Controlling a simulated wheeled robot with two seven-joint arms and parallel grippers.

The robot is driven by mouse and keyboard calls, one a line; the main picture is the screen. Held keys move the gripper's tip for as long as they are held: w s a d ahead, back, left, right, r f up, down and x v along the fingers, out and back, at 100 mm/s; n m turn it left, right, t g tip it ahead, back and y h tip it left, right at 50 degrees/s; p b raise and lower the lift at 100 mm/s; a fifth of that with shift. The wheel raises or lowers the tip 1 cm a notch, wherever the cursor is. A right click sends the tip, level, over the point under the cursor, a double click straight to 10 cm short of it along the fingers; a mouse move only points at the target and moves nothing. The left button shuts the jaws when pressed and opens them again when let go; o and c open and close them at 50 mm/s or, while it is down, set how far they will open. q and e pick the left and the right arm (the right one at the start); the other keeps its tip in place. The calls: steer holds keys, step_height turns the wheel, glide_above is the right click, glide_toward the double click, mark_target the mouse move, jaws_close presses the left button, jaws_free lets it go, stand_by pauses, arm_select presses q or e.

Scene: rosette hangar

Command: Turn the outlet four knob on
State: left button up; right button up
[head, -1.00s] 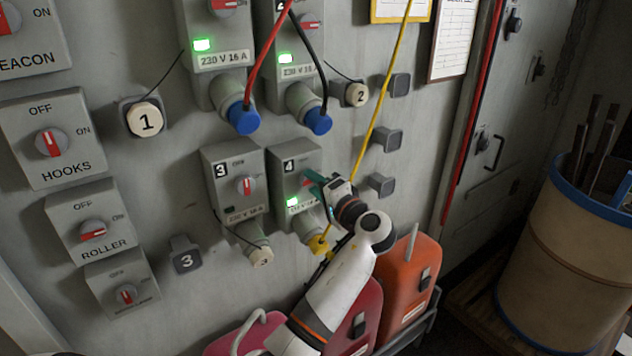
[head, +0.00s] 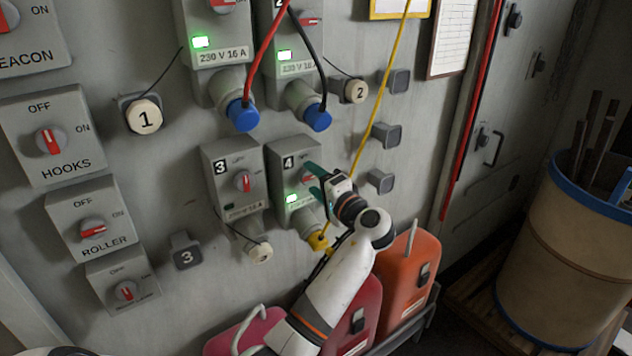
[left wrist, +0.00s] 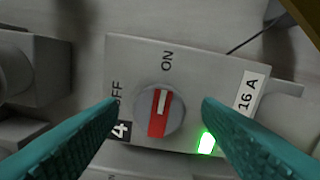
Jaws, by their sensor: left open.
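The outlet four box (head: 283,160) is grey, with a lit green lamp (head: 292,198) and a knob (head: 307,178) with a red handle. In the left wrist view the knob (left wrist: 160,112) shows fully, and the white mark on its handle points to ON. The lit green lamp (left wrist: 207,142) shows there too. My left gripper (head: 312,180) is open in front of the box. Its teal fingers stand on either side of the knob in the left wrist view (left wrist: 160,104), with gaps and nothing held. My right gripper is not in view.
A yellow cable (head: 377,110) hangs close to my left wrist and runs to the yellow plug (head: 318,240) under outlet four. Outlet three (head: 233,180) is beside it on the left. Red and orange canisters (head: 405,265) stand below, near my forearm.

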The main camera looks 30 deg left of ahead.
arm_select(q)
steer(key=b+v, duration=0.6)
steer(key=v, duration=0.6)
